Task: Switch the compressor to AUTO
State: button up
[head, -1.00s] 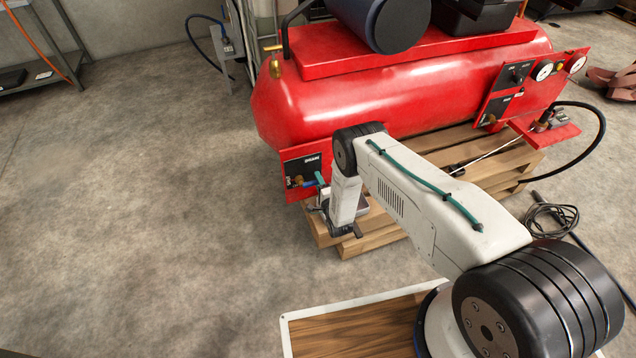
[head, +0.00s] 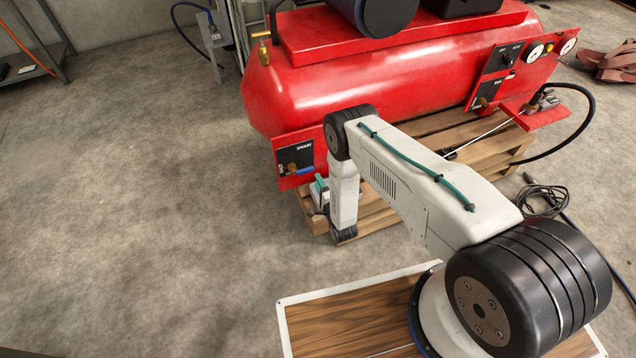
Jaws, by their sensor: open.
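The red compressor (head: 380,95) lies on a wooden pallet. Its right-hand red panel has a black plate with a small rotary switch (head: 510,57) beside two round gauges; its setting is too small to read. A lower red panel (head: 281,172) at the left end bears a black plate and a valve with a blue lever (head: 298,171), which points right. My gripper (head: 318,187), with teal fingertips, is just below and right of that lever, apart from it. It is open and appears empty; my arm hides part of it.
A black hose (head: 590,115) loops from the right panel's fitting. A cable coil (head: 545,200) and a dark bar lie on the floor at right. A wood-topped, white-rimmed surface (head: 345,310) is in front. A grey shelf (head: 45,45) stands far left; the left floor is clear.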

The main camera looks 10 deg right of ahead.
aim_at(509, 62)
jog(key=z, duration=1.25)
